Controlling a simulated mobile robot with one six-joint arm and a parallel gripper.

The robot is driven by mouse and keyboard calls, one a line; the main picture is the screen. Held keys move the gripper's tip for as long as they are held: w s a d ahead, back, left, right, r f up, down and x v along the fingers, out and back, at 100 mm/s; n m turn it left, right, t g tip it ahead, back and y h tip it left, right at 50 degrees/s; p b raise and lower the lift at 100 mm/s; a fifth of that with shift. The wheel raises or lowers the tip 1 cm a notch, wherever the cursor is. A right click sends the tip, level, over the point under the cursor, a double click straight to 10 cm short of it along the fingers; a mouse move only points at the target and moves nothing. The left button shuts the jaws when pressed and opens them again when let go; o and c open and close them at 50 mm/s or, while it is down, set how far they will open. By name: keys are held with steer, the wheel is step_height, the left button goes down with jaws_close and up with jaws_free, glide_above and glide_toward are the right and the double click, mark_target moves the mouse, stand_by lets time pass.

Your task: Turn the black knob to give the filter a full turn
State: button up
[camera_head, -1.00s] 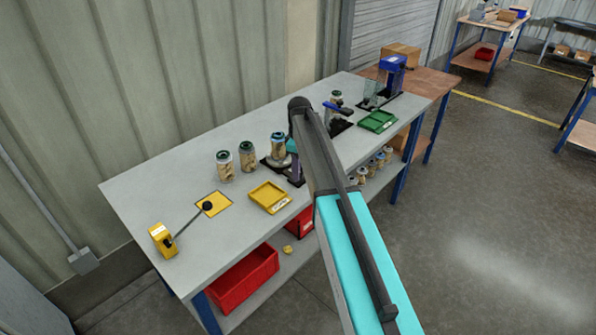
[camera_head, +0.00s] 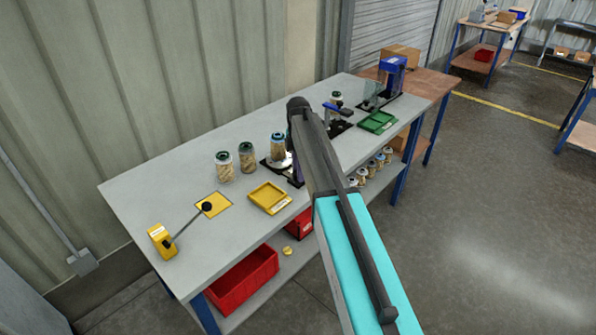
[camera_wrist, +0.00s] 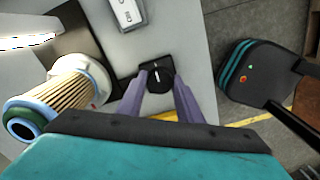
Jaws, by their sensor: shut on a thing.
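The black knob (camera_wrist: 160,71) with a white mark shows in the wrist view between the two purple-grey fingers of my gripper (camera_wrist: 160,84). My gripper is shut on the knob, one finger on each side. The pleated filter (camera_wrist: 70,95) with a blue and green end ring stands on a dark base left of the knob. In the head view the filter (camera_head: 278,144) stands on its black base, and my arm hides the knob. Only part of my gripper (camera_head: 296,176) shows there, below my wrist.
Two more filters (camera_head: 224,167) stand on the bench (camera_head: 150,195) to the left. A yellow tray (camera_head: 269,197) lies in front of them. A yellow device with a black-knobbed lever (camera_head: 161,240) is at the left end. A green tray (camera_head: 378,121) lies right of my arm.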

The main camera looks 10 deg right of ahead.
steer(key=shift+s+f, duration=0.1)
steer(key=shift+s, duration=0.1)
steer(key=o, duration=1)
steer(key=shift+o, duration=0.2)
steer(key=shift+w, duration=0.1)
steer(key=shift+r, duration=0.25)
steer(key=shift+w+r, duration=0.1)
steer(key=shift+r, duration=0.3)
step_height(320, 180, up, 13)
steer(key=b, duration=0.3)
steer(key=shift+f, duration=0.15)
steer(key=shift+f, duration=0.15)
